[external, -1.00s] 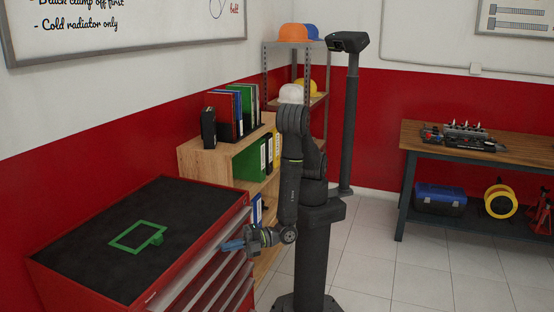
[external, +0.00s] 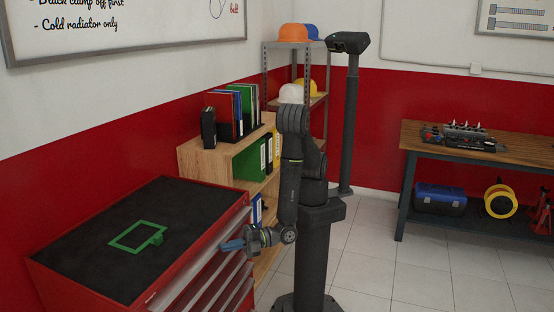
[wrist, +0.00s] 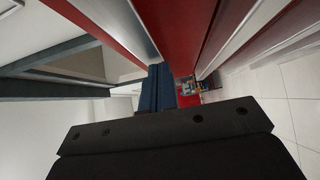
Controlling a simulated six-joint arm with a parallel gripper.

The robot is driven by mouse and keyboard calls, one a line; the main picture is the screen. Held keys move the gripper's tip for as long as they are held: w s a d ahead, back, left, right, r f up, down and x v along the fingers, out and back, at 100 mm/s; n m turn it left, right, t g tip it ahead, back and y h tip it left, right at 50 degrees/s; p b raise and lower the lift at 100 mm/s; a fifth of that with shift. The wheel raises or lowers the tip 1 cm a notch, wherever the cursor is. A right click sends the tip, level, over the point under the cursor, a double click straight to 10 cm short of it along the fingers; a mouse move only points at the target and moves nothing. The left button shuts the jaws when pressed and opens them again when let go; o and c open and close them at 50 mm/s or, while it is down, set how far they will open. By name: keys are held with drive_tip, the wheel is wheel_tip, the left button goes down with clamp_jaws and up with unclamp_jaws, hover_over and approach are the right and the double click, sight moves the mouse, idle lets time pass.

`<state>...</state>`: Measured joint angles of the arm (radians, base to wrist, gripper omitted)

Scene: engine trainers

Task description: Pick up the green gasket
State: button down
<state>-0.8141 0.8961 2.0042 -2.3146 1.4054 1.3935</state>
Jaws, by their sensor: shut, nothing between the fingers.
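The green gasket (external: 137,236) is a flat rectangular frame with a small tab at its right end. It lies on the black top of the red tool cabinet (external: 95,287) in the external view. My gripper (external: 232,245) is at the cabinet's drawer front, to the right of the gasket and lower than the cabinet top. Its blue fingers (wrist: 162,88) are together and empty in the wrist view. Whether the fingertips touch the drawer front is unclear. The gasket does not show in the wrist view.
The cabinet's drawers with pale handle strips (external: 215,280) are close to my gripper. A wooden shelf (external: 200,160) with binders stands behind the cabinet. A workbench (external: 480,150) stands at the right. The tiled floor (external: 400,260) between is clear. The cabinet top is bare around the gasket.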

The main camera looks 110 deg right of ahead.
drive_tip(key=shift+d, duration=0.1)
drive_tip(key=c, duration=1.3)
unclamp_jaws()
